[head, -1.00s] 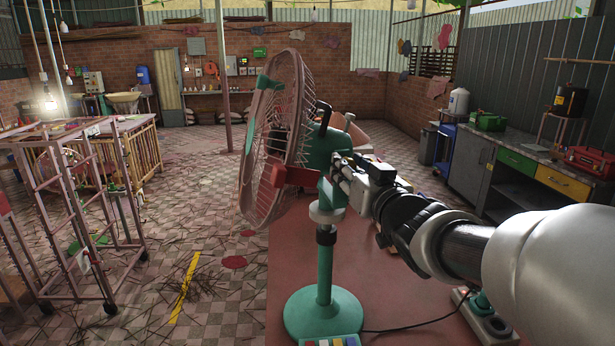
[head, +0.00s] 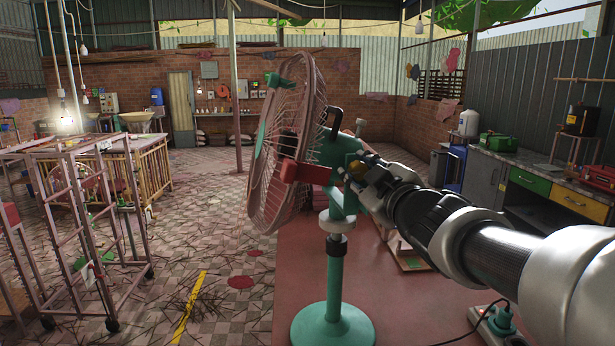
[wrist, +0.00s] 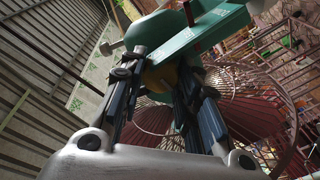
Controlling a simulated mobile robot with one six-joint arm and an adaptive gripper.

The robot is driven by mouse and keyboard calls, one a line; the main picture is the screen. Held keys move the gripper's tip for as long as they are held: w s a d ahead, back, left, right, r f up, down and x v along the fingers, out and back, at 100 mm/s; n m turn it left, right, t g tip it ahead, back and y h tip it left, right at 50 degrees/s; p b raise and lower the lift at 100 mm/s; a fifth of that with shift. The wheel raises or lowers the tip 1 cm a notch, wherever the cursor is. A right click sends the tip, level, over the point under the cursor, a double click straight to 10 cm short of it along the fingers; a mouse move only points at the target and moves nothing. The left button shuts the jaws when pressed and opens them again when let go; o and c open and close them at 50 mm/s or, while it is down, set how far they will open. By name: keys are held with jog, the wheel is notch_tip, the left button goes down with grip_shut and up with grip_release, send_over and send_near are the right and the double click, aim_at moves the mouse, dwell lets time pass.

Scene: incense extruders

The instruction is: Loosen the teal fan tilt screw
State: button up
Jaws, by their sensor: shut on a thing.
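The teal fan has a teal round base (head: 332,326), a teal post, and a pink wire cage (head: 285,150) facing left. Its teal tilt joint (head: 340,205) sits behind the cage on top of the post. My gripper (head: 360,178) reaches in from the right at this joint. In the wrist view, the two fingers of my gripper (wrist: 158,88) close around a brass-yellow tilt screw (wrist: 160,76) just under a teal bracket (wrist: 205,38). The fingers hide much of the screw, and its threads do not show.
The fan stands on a reddish surface (head: 290,275). A power strip (head: 492,325) lies at the lower right. Wheeled pink racks (head: 90,230) stand to the left. A workbench with drawers (head: 540,195) is along the right wall. The tiled floor in between is open, with scattered sticks.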

jog(key=shift+n, duration=0.4)
jog(key=o, duration=1.1)
jog(key=shift+c, duration=0.2)
jog(key=s+d, duration=0.2)
jog(key=s, duration=0.9)
jog(key=shift+s, duration=0.35)
jog(key=shift+d, duration=0.1)
